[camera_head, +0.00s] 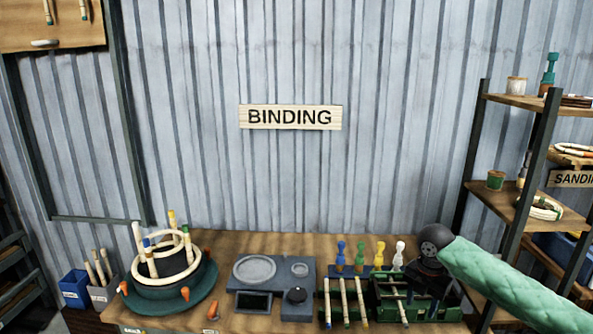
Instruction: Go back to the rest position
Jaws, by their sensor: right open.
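My right arm comes in from the right in a green quilted sleeve. My right gripper (425,284) is at its dark end, over the right part of the wooden bench (225,243). It is open, and I see nothing held in it. It overlaps a green rack (378,311) with pale rattan sticks in the picture; I cannot tell whether it touches the rack. My left gripper is not in view.
A round green jig (172,301) with pale rings and upright pegs stands on the bench's left. A grey scale (272,273) is in the middle. Several coloured pegs stand behind the rack. A shelf unit (507,190) stands at right, near my arm.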

